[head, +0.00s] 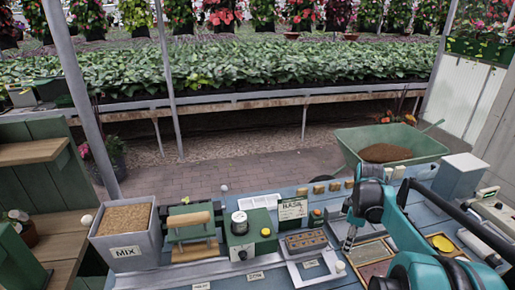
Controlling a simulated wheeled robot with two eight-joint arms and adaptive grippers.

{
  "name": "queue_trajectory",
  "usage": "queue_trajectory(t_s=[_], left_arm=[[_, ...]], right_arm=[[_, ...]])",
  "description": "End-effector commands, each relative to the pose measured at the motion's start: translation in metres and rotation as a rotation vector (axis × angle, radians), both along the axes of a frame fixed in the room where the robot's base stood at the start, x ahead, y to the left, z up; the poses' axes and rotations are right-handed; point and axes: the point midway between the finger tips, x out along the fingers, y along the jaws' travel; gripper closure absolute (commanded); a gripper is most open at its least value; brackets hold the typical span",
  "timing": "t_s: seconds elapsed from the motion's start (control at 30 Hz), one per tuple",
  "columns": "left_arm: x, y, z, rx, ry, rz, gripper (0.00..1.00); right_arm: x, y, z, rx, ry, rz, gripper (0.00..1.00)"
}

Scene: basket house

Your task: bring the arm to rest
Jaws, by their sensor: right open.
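My right arm is teal and dark grey and comes in from the lower right in the head view. Its gripper (348,241) hangs fingers down over the blue-grey bench (262,281), beside a tray with a brown panel (369,253). The gripper is open, and I see nothing held in it. It is small in the view, so its exact height above the bench is hard to tell. My left gripper is not in view.
A MIX bin (125,218) of brown soil, a green press (192,231), a green box with a dial (250,240), a BASIL sign (291,209) and a seed tray (307,241) crowd the bench. A green wheelbarrow (425,150) stands behind.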

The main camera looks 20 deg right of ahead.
Motion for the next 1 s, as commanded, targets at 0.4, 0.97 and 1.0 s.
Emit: queue_trajectory(t_s=[0.4,0.97,1.0], left_arm=[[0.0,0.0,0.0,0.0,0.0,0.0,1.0],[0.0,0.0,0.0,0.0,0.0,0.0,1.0],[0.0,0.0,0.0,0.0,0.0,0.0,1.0]], right_arm=[[-0.021,0.118,0.03,-0.048,-0.222,-0.248,0.5],[-0.094,0.259,0.008,0.216,-0.588,-0.688,0.5],[-0.095,0.261,0.008,0.223,-0.591,-0.695,0.5]])
